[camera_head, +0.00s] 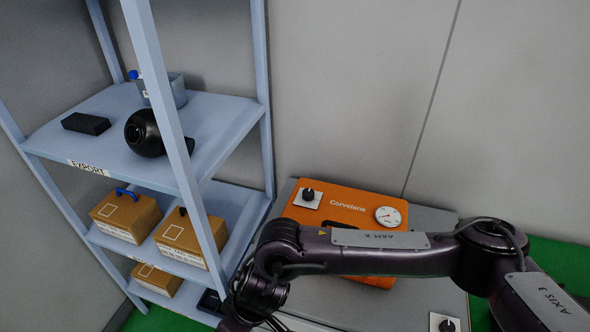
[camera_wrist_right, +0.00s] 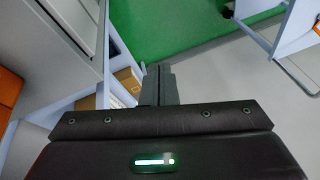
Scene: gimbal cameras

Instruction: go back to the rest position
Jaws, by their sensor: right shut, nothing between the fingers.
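My right arm comes in from the right across the head view and bends down beside the shelf. Its gripper is cut off or hidden at the bottom edge there. In the right wrist view my right gripper (camera_wrist_right: 159,84) is shut, with its fingers together and nothing between them. The fingers point toward the green floor and the lower shelf. My left gripper and left arm are in neither view.
A blue-grey shelf (camera_head: 215,108) stands at the left, holding a black camera (camera_head: 143,134) and cardboard boxes (camera_head: 126,213). An orange Corvelane panel (camera_head: 345,208) lies on a grey unit behind my right arm. Green floor (camera_wrist_right: 200,38) is open beyond my fingers.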

